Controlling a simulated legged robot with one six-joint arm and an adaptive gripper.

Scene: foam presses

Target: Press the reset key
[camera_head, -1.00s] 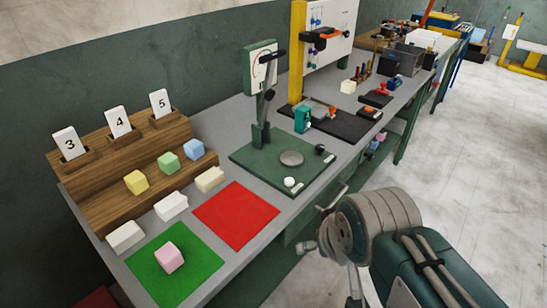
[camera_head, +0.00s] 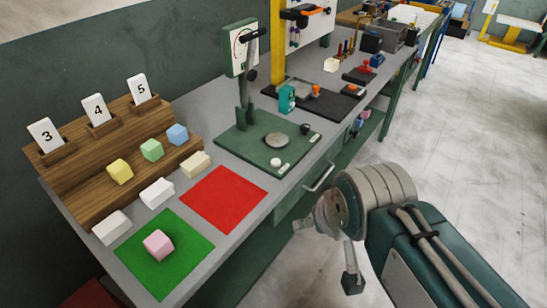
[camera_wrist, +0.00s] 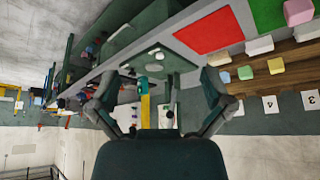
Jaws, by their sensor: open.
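A green press stand (camera_head: 240,148) with a dial gauge (camera_head: 245,45) and a round plate (camera_head: 277,140) stands on the bench. Its base carries a white round key (camera_head: 275,162) at the near corner and a black round key (camera_head: 305,128) at the right corner. Small labels lie beside them, too small to read, so I cannot tell which is the reset key. My gripper (camera_wrist: 160,98) is open and empty in the wrist view. In the head view my arm's end hangs right of the bench, apart from the press.
A red mat (camera_head: 223,199) and a green mat (camera_head: 180,270) with a pink cube (camera_head: 158,244) lie left of the press. A wooden rack (camera_head: 85,180) holds number cards and colored blocks. A teal device (camera_head: 287,98) and a yellow post (camera_head: 278,50) stand behind. Open floor is at right.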

